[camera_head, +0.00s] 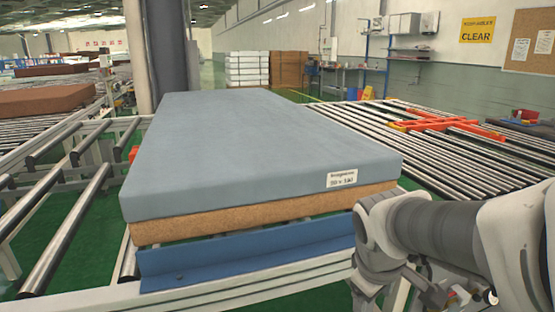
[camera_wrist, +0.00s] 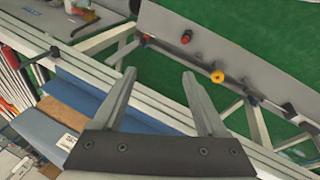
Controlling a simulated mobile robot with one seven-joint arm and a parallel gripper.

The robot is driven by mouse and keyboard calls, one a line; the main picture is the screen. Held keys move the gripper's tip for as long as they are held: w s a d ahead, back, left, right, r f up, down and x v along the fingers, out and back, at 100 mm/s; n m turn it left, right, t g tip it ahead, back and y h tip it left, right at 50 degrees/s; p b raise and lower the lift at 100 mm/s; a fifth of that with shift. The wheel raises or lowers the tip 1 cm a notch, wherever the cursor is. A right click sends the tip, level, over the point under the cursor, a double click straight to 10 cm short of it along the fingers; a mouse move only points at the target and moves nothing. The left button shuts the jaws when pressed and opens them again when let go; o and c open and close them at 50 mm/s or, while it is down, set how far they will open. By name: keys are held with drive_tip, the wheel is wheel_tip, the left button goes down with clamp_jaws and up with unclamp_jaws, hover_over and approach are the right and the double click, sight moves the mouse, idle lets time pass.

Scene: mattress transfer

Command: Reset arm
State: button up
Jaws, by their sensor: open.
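My gripper (camera_wrist: 160,92) shows in the wrist view with its two fingers spread apart and nothing between them. It points down over the light metal frame edge and the green floor. In the head view my arm reaches in from the lower right, and the gripper's fingers cannot be made out there. A grey-blue mattress (camera_head: 250,150) lies flat on a brown layer (camera_head: 260,213) in the head view, with a white label on its near right corner. My arm is just right of that corner.
A blue rail (camera_head: 245,252) runs along the near edge. Roller conveyors (camera_head: 450,150) lie right, with an orange frame (camera_head: 445,125) on them, and more rollers (camera_head: 70,225) lie left. A grey panel with a red button (camera_wrist: 186,37) and a yellow knob (camera_wrist: 217,76) is near my gripper.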

drive_tip(key=s+a+r+m+t+y, duration=0.25)
drive_tip(key=s+r+m, duration=0.4)
drive_tip(key=s, duration=0.35)
wheel_tip(320, 180, up, 18)
drive_tip(key=p, duration=1.8)
drive_tip(key=shift+a+f, duration=0.15)
drive_tip(key=shift+f, duration=0.1)
drive_tip(key=shift+w, duration=0.1)
